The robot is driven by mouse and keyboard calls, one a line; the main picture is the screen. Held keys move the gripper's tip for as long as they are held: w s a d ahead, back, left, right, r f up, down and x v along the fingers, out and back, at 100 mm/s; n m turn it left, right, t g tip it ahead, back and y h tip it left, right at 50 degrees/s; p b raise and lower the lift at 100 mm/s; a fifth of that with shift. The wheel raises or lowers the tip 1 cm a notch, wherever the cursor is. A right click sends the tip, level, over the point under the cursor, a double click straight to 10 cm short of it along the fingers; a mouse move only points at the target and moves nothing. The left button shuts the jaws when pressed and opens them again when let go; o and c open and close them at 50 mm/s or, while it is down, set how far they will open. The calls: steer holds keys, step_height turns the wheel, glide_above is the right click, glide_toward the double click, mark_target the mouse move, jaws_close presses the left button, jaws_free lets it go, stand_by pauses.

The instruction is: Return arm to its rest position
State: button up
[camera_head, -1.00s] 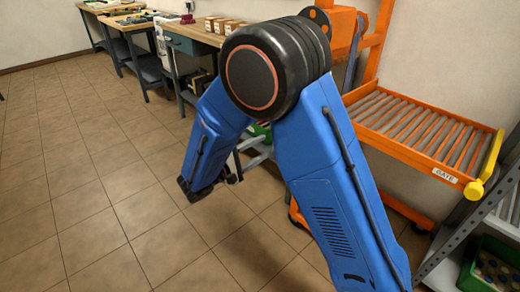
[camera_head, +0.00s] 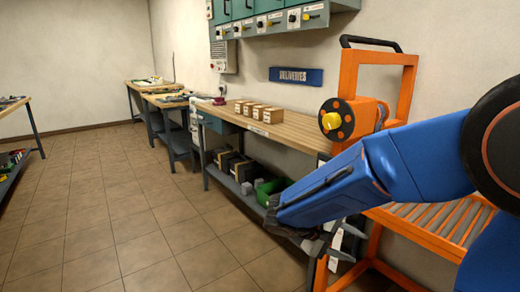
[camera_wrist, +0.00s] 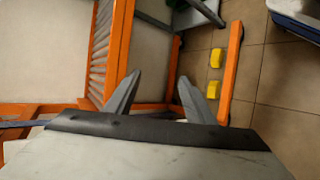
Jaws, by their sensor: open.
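My arm is blue with black joints and reaches in from the right side of the head view. My gripper (camera_head: 335,245) is at the lower end of the forearm, in front of the orange roller cart (camera_head: 398,80). In the wrist view my gripper (camera_wrist: 160,82) shows two grey fingers spread apart with nothing between them. Beyond the fingers are the cart's orange frame (camera_wrist: 122,45) and the tiled floor. Part of the cart is hidden behind my arm in the head view.
A wooden workbench (camera_head: 285,128) with several small boxes (camera_head: 258,110) stands along the wall, with a green bin (camera_head: 270,190) on its lower shelf. Teal cabinets (camera_head: 270,8) hang above. Yellow blocks (camera_wrist: 214,72) show near the floor.

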steer(key=s+d+r+m+t+y, duration=0.1)
steer(key=s+y, duration=0.4)
steer(key=s, duration=0.5)
steer(key=s+d+r+m+t+y, duration=0.1)
steer(key=s+r+m+t+y, duration=0.1)
steer(key=s+y, duration=0.4)
steer(key=s+m, duration=0.1)
steer(key=s, duration=0.3)
steer(key=shift+s+d+r+m, duration=0.2)
steer(key=shift+s+r+m, duration=0.1)
steer(key=shift+m, duration=0.1)
stand_by(1.3)
